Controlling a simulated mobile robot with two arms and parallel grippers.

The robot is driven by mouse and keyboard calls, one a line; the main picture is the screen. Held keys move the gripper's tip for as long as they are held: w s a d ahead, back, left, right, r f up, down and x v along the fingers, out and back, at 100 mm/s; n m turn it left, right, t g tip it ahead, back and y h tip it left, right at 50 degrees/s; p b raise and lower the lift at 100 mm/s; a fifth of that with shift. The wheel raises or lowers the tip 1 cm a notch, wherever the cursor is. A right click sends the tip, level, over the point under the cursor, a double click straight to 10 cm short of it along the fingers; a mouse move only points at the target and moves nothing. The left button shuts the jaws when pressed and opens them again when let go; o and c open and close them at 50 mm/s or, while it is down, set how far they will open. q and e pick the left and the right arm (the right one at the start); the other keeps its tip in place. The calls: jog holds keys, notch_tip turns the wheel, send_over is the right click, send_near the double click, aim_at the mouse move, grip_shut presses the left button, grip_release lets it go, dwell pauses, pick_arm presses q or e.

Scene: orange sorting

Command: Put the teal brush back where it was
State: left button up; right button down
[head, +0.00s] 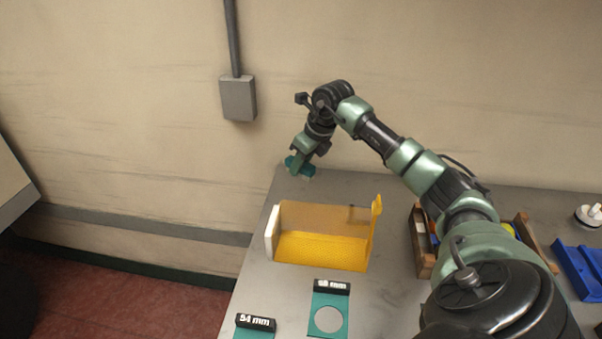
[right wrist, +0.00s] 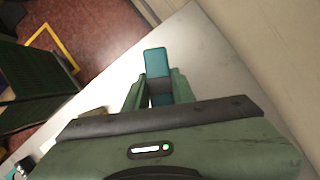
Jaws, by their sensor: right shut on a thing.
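The teal brush (right wrist: 155,62) shows in the right wrist view as a teal block between the two green fingers. My right gripper (right wrist: 158,92) is shut on it. In the head view the right gripper (head: 299,165) points down at the far left corner of the grey table, close to the wall. Parts of the teal brush (head: 291,161) show around the fingertips there. I cannot tell whether the brush touches the tabletop. Most of it is hidden by the gripper. My left gripper is in neither view.
A yellow open bin (head: 322,250) stands nearer on the grey table (head: 385,290). Labelled teal gauges, 68 mm (head: 330,318) and 54 mm (head: 254,332), lie in front. A wooden crate (head: 424,258) and a blue tray (head: 578,268) are to the right. A wall box (head: 238,98) hangs behind.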

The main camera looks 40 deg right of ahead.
jog(key=shift+d+f, duration=0.2)
jog(key=shift+f, duration=0.6)
jog(key=shift+f+b, duration=2.2)
jog(key=shift+f, duration=0.6)
jog(key=shift+f+b, duration=0.35)
jog(key=shift+f, duration=0.2)
jog(key=c, duration=0.7)
grip_release()
jog(key=shift+r, duration=0.1)
jog(key=shift+r+p, duration=2.9)
jog(key=shift+r, duration=1.05)
